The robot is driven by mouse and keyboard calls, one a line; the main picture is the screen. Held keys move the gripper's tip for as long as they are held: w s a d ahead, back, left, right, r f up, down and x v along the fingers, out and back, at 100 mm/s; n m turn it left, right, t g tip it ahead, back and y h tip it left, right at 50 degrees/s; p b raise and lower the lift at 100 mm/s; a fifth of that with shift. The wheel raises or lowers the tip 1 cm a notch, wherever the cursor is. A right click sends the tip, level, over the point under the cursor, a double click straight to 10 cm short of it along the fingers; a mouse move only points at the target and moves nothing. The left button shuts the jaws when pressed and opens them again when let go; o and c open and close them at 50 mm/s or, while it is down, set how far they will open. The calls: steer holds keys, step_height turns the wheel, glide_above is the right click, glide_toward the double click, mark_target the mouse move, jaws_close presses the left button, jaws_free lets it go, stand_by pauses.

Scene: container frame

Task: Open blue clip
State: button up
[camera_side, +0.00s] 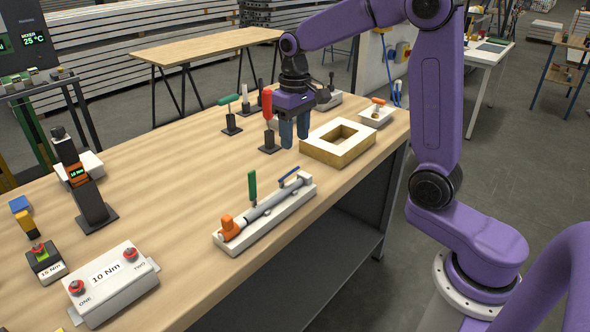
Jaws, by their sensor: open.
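The blue clip (289,173) is a thin blue lever on the far right end of a long white fixture (290,202). It slants up to the right. The fixture holds a grey rod-like part (265,208), with an upright green handle (252,187) and an orange piece (229,228) at its near left end. My gripper (294,134) points down above the bench, behind the fixture and left of the wooden frame. Its fingers are apart with nothing visible between them, clear of the blue clip.
A wooden frame (311,148) with a square opening lies right of my gripper. A red-handled tool (267,104) stands close on its left, a green-handled one (229,99) farther left. Button box (115,286) sits at front left. The bench between is clear.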

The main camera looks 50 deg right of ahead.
mark_target(295, 169)
step_height(295, 169, down, 10)
steer(key=shift+f, duration=0.15)
stand_by(0.4)
jaws_close()
